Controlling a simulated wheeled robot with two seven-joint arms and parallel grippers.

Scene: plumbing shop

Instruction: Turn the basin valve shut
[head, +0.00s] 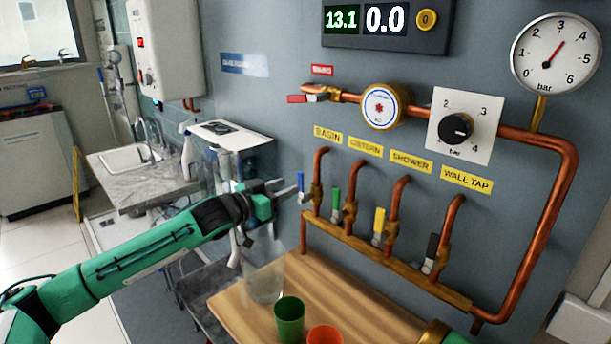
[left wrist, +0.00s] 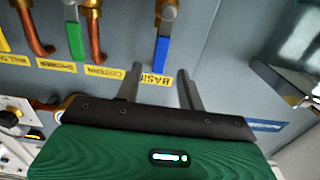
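The basin valve is the leftmost of the row on the manifold, under the yellow BASIN label (head: 327,134). Its blue lever (head: 301,181) points up, roughly in line with its copper pipe. The lever also shows in the left wrist view (left wrist: 162,55), where the picture is turned over. My left gripper (head: 289,190) is just left of this lever in the head view. In the left wrist view the two fingers (left wrist: 171,72) are apart, and the lever's tip appears near the gap between them. I cannot tell whether they touch. My right gripper is not in view.
Green (head: 335,199), yellow (head: 379,221) and black (head: 431,247) levers stand to the right. Below is a wooden board (head: 237,304) with a clear container (head: 265,282), a green cup (head: 289,318) and an orange cup (head: 325,335). A display (head: 386,22) reads 13.1 and 0.0.

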